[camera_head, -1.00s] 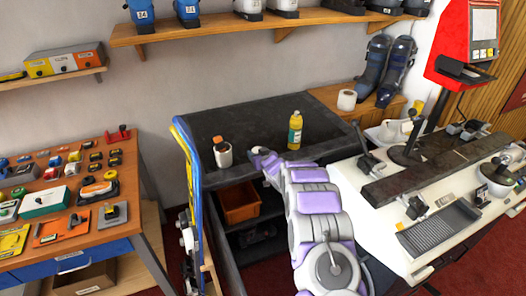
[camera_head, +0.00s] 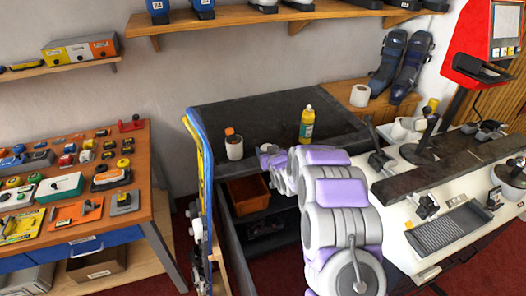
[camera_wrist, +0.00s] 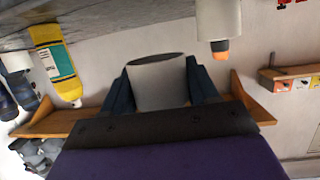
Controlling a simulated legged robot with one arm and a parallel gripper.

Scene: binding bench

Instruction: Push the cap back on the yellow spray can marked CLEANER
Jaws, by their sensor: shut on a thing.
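A yellow can or bottle (camera_head: 306,125) with a teal and white label stands upright on the dark bench; its lettering is too small to read. It appears upside down at the left of the wrist view (camera_wrist: 55,62), with a narrow tip and no cap on it. My gripper (camera_wrist: 160,85) is shut on a light grey, cylindrical cap (camera_wrist: 158,84), its dark blue fingers on either side. In the head view my gripper (camera_head: 268,152) is left of the yellow can and apart from it; the cap is hard to make out there.
A white container with an orange and dark top (camera_head: 234,146) stands left of my gripper, also in the wrist view (camera_wrist: 219,28). Blue and yellow skis (camera_head: 203,150) stand at the bench's left edge. The dark bench (camera_head: 265,112) is clear behind the containers.

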